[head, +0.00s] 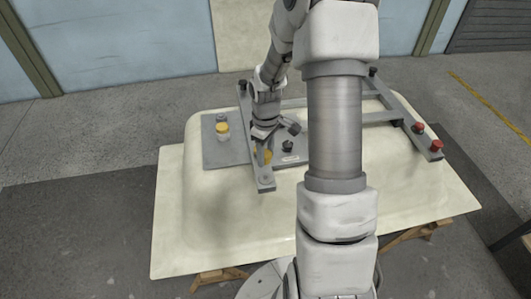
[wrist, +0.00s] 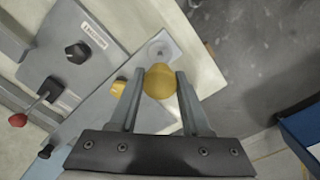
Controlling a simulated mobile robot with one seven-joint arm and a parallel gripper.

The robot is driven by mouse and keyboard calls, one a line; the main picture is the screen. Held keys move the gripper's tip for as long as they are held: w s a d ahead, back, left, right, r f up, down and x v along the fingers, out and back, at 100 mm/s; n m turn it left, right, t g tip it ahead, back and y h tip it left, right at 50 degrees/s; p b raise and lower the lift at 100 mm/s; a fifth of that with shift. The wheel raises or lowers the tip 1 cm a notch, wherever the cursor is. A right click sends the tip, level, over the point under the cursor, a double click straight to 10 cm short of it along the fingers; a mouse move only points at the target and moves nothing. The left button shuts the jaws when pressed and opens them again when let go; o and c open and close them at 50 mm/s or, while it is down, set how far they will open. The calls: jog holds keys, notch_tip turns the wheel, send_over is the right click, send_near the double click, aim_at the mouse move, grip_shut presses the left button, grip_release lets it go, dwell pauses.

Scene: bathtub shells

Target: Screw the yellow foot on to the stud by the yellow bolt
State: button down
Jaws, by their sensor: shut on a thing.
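My gripper (wrist: 160,84) is shut on a rounded yellow foot (wrist: 161,81), which sits between the two fingertips in the wrist view. A smaller yellow bolt (wrist: 118,88) shows just left of the fingers, on the grey frame bar. A pale round disc with a small centre (wrist: 158,50) lies on the bar's end, beyond the foot. In the head view my gripper (head: 264,147) points down over the near end of the left frame bar (head: 265,183), with yellow showing at its tips. I cannot tell whether the foot touches a stud; its underside is hidden.
The bar belongs to a grey frame on an upturned cream tub shell (head: 225,210). Red feet (head: 437,145) stand at the frame's right. A blue box (wrist: 302,127) is at right.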

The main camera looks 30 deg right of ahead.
aim_at(266, 175)
jog(key=shift+f+b, duration=1.9)
jog(key=shift+f, duration=0.85)
jog(key=shift+f+b, duration=0.95)
jog(key=shift+f, duration=0.4)
jog(key=shift+c, duration=1.4)
grip_release()
jog(key=shift+r, duration=0.1)
notch_tip(266, 175, up, 17)
jog(key=shift+r+p, duration=0.2)
jog(key=shift+p, duration=0.75)
jog(key=shift+p, duration=0.45)
jog(key=shift+c, duration=0.2)
